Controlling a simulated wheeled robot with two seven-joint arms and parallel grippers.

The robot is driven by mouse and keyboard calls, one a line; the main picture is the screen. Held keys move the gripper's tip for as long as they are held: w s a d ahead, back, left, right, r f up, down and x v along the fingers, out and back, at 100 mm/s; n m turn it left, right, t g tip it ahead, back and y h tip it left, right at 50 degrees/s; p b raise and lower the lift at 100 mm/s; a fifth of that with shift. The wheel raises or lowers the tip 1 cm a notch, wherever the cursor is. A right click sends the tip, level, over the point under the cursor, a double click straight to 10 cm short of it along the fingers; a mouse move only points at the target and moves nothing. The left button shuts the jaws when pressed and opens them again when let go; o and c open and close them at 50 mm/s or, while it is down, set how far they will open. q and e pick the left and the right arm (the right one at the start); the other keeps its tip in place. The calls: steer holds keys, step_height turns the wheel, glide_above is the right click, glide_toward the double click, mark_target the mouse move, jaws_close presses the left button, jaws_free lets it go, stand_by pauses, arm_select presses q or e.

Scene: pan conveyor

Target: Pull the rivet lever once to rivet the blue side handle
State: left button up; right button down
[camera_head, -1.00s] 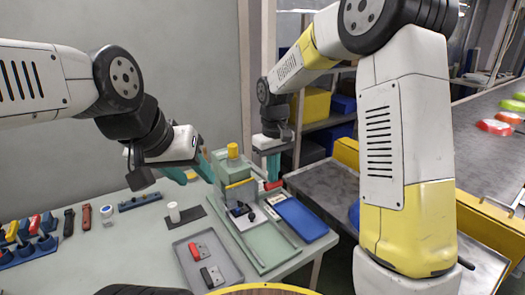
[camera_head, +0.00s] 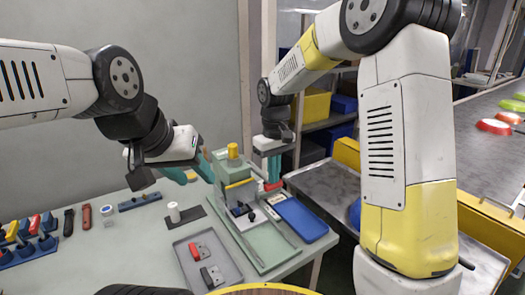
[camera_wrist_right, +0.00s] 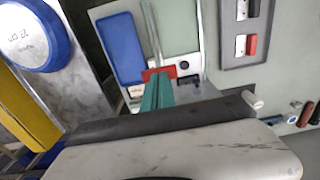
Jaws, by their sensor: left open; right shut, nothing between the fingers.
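The green rivet press (camera_head: 230,172) with a yellow cap stands at the back of the workbench. Its red lever part (camera_head: 272,186) is at the press's right side, and it also shows in the right wrist view (camera_wrist_right: 158,73). My right gripper (camera_head: 274,182) is shut and empty, its teal fingertips right at the red part; I cannot tell whether they touch. They partly cover it in the wrist view. A dark part (camera_head: 241,210) sits under the press; I cannot make out a blue handle there. My left gripper (camera_head: 192,168) is open and empty, left of the press.
A blue tray (camera_head: 301,219) lies right of the press. A grey tray (camera_head: 222,259) in front holds a red and a black handle. A white cylinder (camera_head: 174,211) stands to the left. Tools and a blue rack (camera_head: 28,250) are further left. A conveyor carries pans at right.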

step_height(320, 180, up, 18)
steer(key=shift+s+d, duration=0.25)
steer(key=shift+s, duration=0.2)
stand_by(1.1)
steer(key=s+d+f+m+t, duration=0.1)
steer(key=s+d+m+t, duration=0.1)
steer(key=s+d, duration=0.2)
steer(key=s+d+f+m+t+y, duration=0.1)
steer(key=s+d+f+m+t, duration=0.1)
steer(key=s, duration=0.7)
steer(key=s+d+f+m+t+y, duration=0.1)
steer(key=s+d+m+t, duration=0.1)
steer(key=s+d, duration=0.3)
steer(key=shift+s+d+f, duration=0.25)
steer(key=shift+s+d, duration=0.05)
steer(key=shift+s, duration=0.8)
